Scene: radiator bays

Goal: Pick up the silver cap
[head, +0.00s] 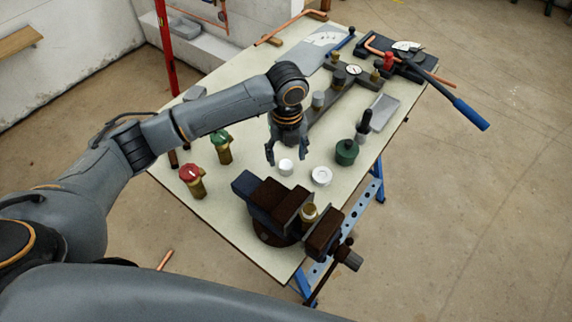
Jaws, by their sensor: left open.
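My left gripper (287,155) is open, pointing down over the worktable, its fingers spread apart. A small pale round cap (286,168), white or silver, stands on the table just below and between the fingertips. I cannot tell whether the fingers reach down beside it. A grey silver-coloured cylindrical piece (318,100) stands farther back, by the dark manifold with the gauge; I cannot tell which of the two is the silver cap. My right gripper is not in view.
A white ring-shaped roll (321,176) lies right of the pale cap. A dark vise (270,207) holding a brass piece is in front. Red-topped (192,181) and green-topped (221,148) brass valves stand to the left.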

